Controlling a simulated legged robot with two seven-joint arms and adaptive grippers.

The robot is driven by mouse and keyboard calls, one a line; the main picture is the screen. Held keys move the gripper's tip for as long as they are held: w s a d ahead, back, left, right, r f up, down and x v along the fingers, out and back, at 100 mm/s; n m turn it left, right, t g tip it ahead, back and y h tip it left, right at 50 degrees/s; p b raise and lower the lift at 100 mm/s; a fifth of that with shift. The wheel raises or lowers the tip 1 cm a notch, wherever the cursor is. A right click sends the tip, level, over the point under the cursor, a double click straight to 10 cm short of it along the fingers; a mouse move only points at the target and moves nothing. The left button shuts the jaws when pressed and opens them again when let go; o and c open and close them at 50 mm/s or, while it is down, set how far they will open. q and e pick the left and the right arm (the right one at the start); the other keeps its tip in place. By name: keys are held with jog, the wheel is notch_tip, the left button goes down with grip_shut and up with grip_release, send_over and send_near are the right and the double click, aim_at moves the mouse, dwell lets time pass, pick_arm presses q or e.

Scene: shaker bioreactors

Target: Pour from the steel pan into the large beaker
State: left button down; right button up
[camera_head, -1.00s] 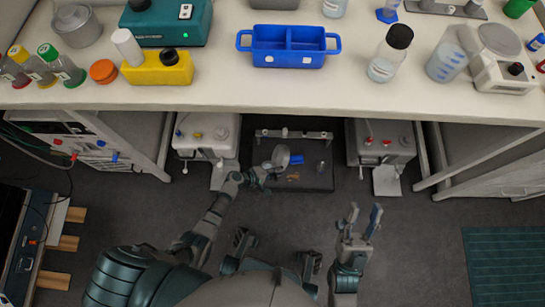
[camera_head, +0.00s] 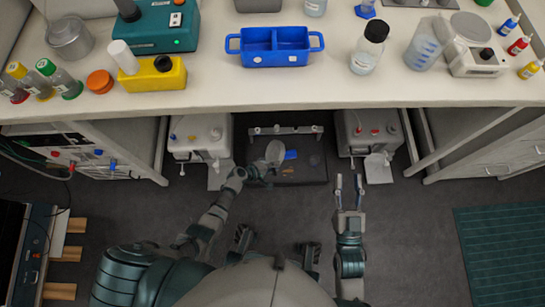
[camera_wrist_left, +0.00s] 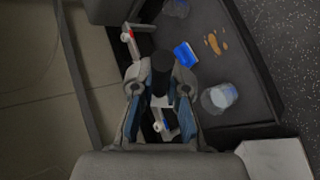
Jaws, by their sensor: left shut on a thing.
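My left gripper (camera_head: 262,172) reaches over the dark floor platform (camera_head: 305,178). In the left wrist view its fingers (camera_wrist_left: 161,95) are closed on a dark cylindrical piece (camera_wrist_left: 162,72), perhaps a handle. A pale round vessel (camera_head: 275,152) shows just beyond this gripper; I cannot tell whether it is held. My right gripper (camera_head: 349,184) is open and empty, fingers pointing toward the bench.
The bench edge (camera_head: 270,99) overhangs the platform, which holds a blue piece (camera_head: 291,154), brown spots and clear vessels (camera_wrist_left: 218,97). White machines flank it, left (camera_head: 200,137) and right (camera_head: 365,132). A blue two-part tray (camera_head: 275,46) sits mid-bench.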

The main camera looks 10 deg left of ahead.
pick_arm(q)
jog(key=shift+w+d+f+m+g+y+p, duration=0.1)
jog(key=shift+w+d+m+g+y+p, duration=0.15)
jog(key=shift+d+y+p, duration=0.5)
jog(key=shift+w+d+f+m+g+y+p, duration=0.15)
jog(key=shift+w+d+g+y+p, duration=0.15)
jog(key=shift+d+y+p, duration=0.45)
jog(key=shift+w+d+f+m+g+y+p, duration=0.1)
jog(key=shift+w+d+m+g+y+p, duration=0.2)
jog(key=shift+d+y+p, duration=0.45)
pick_arm(e)
jog(key=s+d+f+g+h, duration=0.1)
jog(key=f+g, duration=0.3)
jog(key=f, duration=0.1)
jog(key=s+d+f+g+h, duration=0.1)
jog(key=s+f+g, duration=0.1)
jog(key=f+g, duration=0.3)
jog(key=shift+s+d+f, duration=0.25)
jog(key=shift+f, duration=0.2)
